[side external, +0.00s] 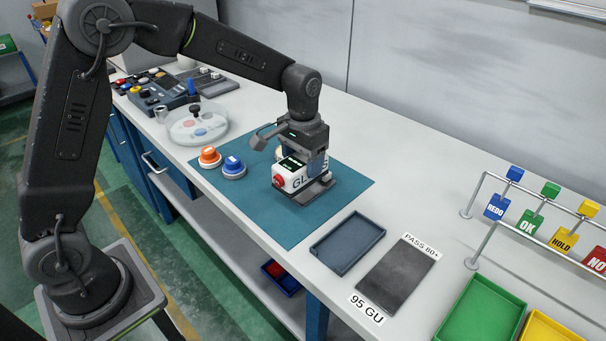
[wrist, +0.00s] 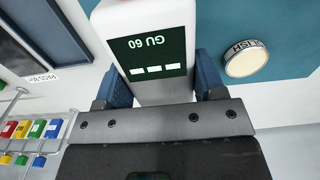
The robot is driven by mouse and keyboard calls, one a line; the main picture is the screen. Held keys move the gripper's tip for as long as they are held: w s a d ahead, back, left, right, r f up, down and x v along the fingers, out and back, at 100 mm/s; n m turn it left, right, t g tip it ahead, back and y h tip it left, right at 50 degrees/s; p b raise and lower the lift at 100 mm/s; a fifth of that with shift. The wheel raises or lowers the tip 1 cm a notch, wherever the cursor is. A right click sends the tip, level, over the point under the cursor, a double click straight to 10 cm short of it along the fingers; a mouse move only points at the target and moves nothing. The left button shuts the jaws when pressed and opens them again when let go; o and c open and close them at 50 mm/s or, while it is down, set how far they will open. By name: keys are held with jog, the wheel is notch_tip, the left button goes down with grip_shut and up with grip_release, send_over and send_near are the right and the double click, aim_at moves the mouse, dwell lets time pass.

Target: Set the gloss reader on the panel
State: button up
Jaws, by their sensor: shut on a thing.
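The gloss reader (side external: 291,178) is a white box with dark lettering, a red button and a dark display. It is at the teal mat's right part, above a dark flat piece (side external: 318,190); I cannot tell whether it is lifted. My gripper (side external: 304,166) is shut on it from above. In the wrist view the reader (wrist: 153,55) sits between blue fingers, its display reading "GU 60" upside down with three dashes. The panel (side external: 397,277) is a dark grey rectangle on the bench, apart from the reader, between labels "PASS 80+" (side external: 421,246) and "95 GU" (side external: 366,311).
An empty blue-grey tray (side external: 347,243) lies between mat (side external: 270,225) and panel. Orange (side external: 209,157) and blue (side external: 233,168) knobbed pucks stand on the mat. A rail with coloured tags (side external: 530,225) and a green tray (side external: 480,312) are right of the panel. A round disc (wrist: 246,58) shows in the wrist view.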

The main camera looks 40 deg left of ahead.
jog(key=shift+f, duration=2.05)
jog(key=o, duration=1.2)
jog(key=shift+f, duration=0.15)
